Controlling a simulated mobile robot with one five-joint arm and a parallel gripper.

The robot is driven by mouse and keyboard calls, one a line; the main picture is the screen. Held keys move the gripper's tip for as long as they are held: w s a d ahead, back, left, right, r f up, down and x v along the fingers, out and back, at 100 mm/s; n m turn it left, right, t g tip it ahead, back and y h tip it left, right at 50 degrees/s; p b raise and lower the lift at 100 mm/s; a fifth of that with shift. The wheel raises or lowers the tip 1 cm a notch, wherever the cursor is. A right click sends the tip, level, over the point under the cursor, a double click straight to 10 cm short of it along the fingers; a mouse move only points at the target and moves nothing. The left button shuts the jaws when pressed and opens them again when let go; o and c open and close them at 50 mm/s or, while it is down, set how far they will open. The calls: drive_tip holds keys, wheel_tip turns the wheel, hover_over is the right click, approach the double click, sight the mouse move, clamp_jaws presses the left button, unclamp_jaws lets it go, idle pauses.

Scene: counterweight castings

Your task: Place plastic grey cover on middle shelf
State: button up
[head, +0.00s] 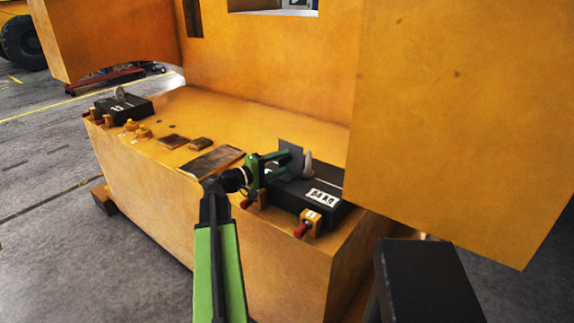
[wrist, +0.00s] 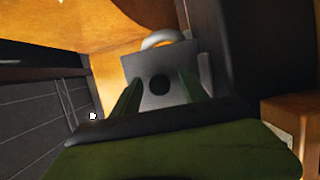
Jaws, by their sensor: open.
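My gripper (head: 282,164) is green and reaches over the orange ledge (head: 262,122) at the right. Its jaws are open. A thin grey plate (head: 291,153), perhaps the grey cover, stands upright at the fingertips. In the wrist view the grey plate (wrist: 146,66) has a dark round hole and shows between and beyond the two green fingers (wrist: 160,80). I cannot tell whether the fingers touch it. A pale grey ring-shaped handle (wrist: 160,38) shows behind it. No shelf can be clearly made out as the middle one.
A black block (head: 290,197) with a white label and a pale upright lug (head: 308,163) lies under my gripper, with red-tipped clamps (head: 301,230) in front. Another black block (head: 124,107) sits at the far left. Flat brown plates lie between. An orange wall (head: 455,120) overhangs at right.

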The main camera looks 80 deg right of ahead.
drive_tip(key=shift+s, duration=0.1)
clamp_jaws()
idle(0.5)
